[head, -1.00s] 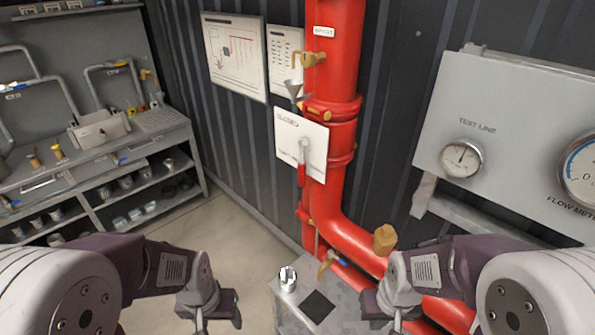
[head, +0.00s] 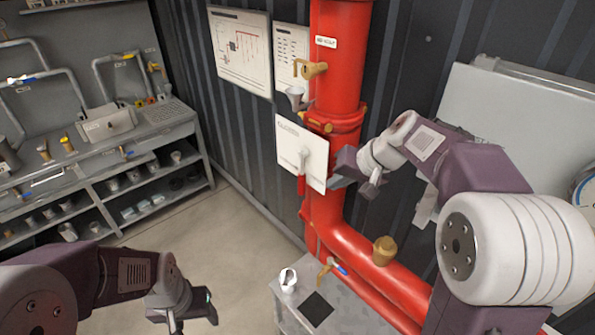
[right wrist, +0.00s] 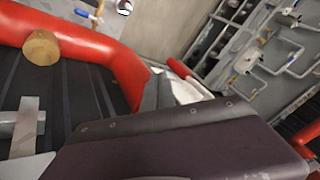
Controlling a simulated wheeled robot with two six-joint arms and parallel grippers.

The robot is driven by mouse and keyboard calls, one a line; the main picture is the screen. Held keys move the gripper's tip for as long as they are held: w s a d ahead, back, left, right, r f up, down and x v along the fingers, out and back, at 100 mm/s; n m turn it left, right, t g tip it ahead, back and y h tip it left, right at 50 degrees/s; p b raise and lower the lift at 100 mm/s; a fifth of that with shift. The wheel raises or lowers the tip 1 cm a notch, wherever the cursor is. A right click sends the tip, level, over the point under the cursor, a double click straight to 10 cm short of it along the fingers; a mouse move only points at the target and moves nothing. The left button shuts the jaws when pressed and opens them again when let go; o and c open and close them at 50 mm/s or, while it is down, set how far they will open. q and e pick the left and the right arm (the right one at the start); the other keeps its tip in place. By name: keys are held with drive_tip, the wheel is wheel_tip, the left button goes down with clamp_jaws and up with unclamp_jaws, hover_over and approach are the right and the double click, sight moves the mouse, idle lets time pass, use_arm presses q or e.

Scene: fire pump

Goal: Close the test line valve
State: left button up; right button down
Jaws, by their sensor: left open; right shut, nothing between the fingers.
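A white plate (head: 291,136) with a label at its top is mounted on the red vertical pipe (head: 335,80) in the head view. A lever with a grey hub (head: 303,155) and a red handle (head: 301,185) hangs downward on it. Whether this is the test line valve I cannot tell for certain. My right gripper (head: 352,180) is shut and empty, just right of the plate and lever, apparently apart from them. The right wrist view shows the red handle (right wrist: 179,68) and part of the white plate (right wrist: 192,91) beyond the gripper. My left gripper (head: 205,310) is open and empty at lower left.
A lower red pipe (head: 350,248) carries a brass fitting (head: 384,251). A blue-handled tap (head: 326,270) and a white cup-like item (head: 288,280) are by a grey stand. My right arm covers much of the grey gauge panel (head: 505,95). A shelved workbench (head: 150,130) stands left.

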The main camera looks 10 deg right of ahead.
sight(302, 175)
use_arm(q)
drive_tip(key=r+p, duration=0.4)
drive_tip(key=r, duration=0.1)
drive_tip(key=shift+s+a+r+p, duration=0.15)
drive_tip(key=shift+s+r+p, duration=0.1)
drive_tip(key=shift+s+p, duration=0.1)
use_arm(e)
drive_tip(key=w+a+f, duration=0.4)
drive_tip(key=w+f, duration=0.2)
drive_tip(key=w, duration=0.1)
drive_tip(key=shift+m+h, duration=0.3)
drive_tip(key=shift+m, duration=0.1)
use_arm(q)
drive_tip(key=shift+w, duration=0.1)
use_arm(e)
drive_tip(key=shift+d+f, duration=0.15)
